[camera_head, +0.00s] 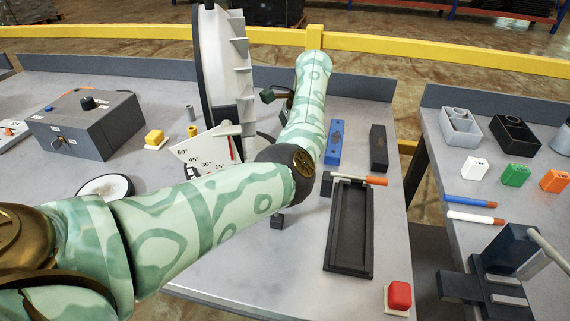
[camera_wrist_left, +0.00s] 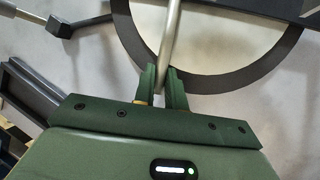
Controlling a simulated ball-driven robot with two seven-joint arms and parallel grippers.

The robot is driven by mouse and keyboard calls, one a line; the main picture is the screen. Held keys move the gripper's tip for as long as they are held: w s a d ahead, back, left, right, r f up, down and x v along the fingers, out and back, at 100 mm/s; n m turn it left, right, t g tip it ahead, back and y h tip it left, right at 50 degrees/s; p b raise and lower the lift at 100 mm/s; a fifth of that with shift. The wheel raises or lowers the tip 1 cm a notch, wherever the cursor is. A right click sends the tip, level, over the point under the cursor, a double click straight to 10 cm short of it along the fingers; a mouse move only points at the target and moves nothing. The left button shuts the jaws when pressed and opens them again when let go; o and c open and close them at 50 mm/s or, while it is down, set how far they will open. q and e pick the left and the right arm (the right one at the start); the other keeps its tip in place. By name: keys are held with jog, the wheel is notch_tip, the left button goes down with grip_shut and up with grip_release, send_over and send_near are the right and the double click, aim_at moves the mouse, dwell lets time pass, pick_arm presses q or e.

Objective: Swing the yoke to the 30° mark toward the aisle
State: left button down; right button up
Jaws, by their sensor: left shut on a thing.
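The lamp head (camera_head: 208,65), a big round drum with a white finned side, stands at the back middle in the head view. Below it is a white angle plate (camera_head: 205,158) with marks from 15° to 60°; a red line shows near its right edge. The yoke's pointer position cannot be read clearly. My left gripper (camera_head: 268,95) is beside the lamp, at the end of my arm. In the left wrist view my left gripper (camera_wrist_left: 163,88) is shut on a metal rod (camera_wrist_left: 172,45), which crosses above a dark ring (camera_wrist_left: 268,82). My right gripper is not in view.
A grey control box (camera_head: 88,125) and yellow button (camera_head: 154,138) stand left. A black tray (camera_head: 350,230), blue block (camera_head: 334,142), dark block (camera_head: 379,148) and red button (camera_head: 399,294) lie right. A gap separates the right table (camera_head: 500,215). A yellow rail (camera_head: 440,55) runs behind.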

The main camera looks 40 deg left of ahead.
pick_arm(q)
jog(key=shift+w+a+f+n+b, duration=0.15)
jog(key=shift+w+a+n+b, duration=0.05)
jog(key=shift+w+n+b, duration=0.15)
jog(key=shift+w, duration=0.1)
jog(key=shift+a, duration=0.1)
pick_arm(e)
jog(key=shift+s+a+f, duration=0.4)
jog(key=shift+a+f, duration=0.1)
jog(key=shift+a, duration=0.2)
pick_arm(q)
jog(key=shift+h, duration=0.3)
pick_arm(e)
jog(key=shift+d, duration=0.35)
pick_arm(q)
jog(key=c, duration=1.7)
grip_release()
